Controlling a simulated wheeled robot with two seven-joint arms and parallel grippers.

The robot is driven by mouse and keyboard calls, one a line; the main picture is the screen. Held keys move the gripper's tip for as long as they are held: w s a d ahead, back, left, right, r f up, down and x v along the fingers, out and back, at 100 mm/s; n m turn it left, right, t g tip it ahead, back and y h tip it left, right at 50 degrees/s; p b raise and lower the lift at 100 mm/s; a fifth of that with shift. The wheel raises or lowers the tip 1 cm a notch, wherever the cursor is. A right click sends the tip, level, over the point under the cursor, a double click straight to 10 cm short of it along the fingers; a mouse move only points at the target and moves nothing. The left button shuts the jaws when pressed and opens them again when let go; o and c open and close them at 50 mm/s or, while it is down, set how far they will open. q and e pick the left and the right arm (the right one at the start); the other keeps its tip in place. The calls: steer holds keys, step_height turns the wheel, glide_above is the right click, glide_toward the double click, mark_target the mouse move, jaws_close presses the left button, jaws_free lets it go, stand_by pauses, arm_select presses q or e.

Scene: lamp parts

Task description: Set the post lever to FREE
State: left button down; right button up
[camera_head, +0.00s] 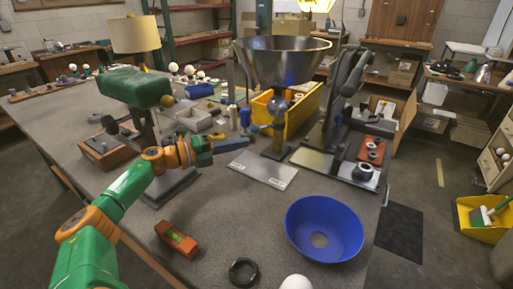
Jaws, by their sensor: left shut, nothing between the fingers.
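The post (274,142) stands upright on a flat grey metal plate (262,172) at the middle of the table. A wide metal bowl (283,62) sits above it, and a round grey ball (278,106) shows on the post below the bowl. Small pale labels on the plate are too small to read. My left gripper (246,137) reaches in from the left and is shut and empty, just left of the post. I cannot tell whether its tips touch the post. The lever and its setting cannot be made out clearly. My right gripper is not in view.
A yellow bin (301,110) is behind the post. A dark stand (340,110) rises to the right. The table's left part has free room.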

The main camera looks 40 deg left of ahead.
arm_select(q)
steer(key=s+a, duration=0.1)
steer(key=a, duration=0.2)
steer(key=s+a+b, duration=0.1)
steer(key=a, duration=0.1)
steer(key=shift+s+f, duration=0.25)
steer(key=shift+s, duration=0.05)
steer(key=shift+a+f, duration=0.1)
